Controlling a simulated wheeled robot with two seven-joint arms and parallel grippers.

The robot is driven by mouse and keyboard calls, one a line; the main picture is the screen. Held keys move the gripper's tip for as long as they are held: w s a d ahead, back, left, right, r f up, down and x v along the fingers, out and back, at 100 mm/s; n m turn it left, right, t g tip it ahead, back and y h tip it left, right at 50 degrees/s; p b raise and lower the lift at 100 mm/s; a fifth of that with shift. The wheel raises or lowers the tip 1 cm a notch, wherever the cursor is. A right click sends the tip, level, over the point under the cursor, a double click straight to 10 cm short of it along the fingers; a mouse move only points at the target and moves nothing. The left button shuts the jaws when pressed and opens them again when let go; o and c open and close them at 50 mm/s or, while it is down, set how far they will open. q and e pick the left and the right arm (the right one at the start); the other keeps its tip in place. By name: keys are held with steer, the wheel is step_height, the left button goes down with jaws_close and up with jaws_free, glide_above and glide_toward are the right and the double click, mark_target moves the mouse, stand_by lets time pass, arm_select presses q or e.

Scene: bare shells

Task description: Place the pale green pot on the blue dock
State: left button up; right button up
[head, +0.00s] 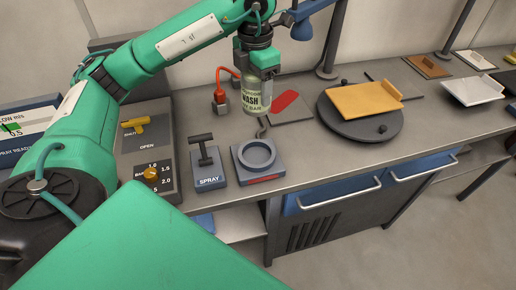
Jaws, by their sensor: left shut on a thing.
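The pale green pot (256,97) carries a label reading WASH and hangs upright below my left gripper (256,72). The gripper is shut on its upper part, which hides the top of the pot. The blue dock (241,171) is a square grey-blue block with a raised round ring and a red mark on its front. It sits near the front edge of the bench, below the pot in the picture. The ring is empty, and the pot is apart from it. My right gripper does not show.
A SPRAY lever block (209,183) stands just left of the dock. A red-hosed fitting (220,100) is behind, left of the pot. A round dark turntable (350,128) bears an orange tray (362,99) to the right. A control panel (140,165) lies left.

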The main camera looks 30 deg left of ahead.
arm_select(q)
step_height(320, 180, down, 19)
steer(key=p, duration=0.3)
steer(key=shift+f, duration=0.1)
steer(key=o, duration=0.8)
steer(key=shift+f, duration=0.1)
steer(key=o, duration=0.4)
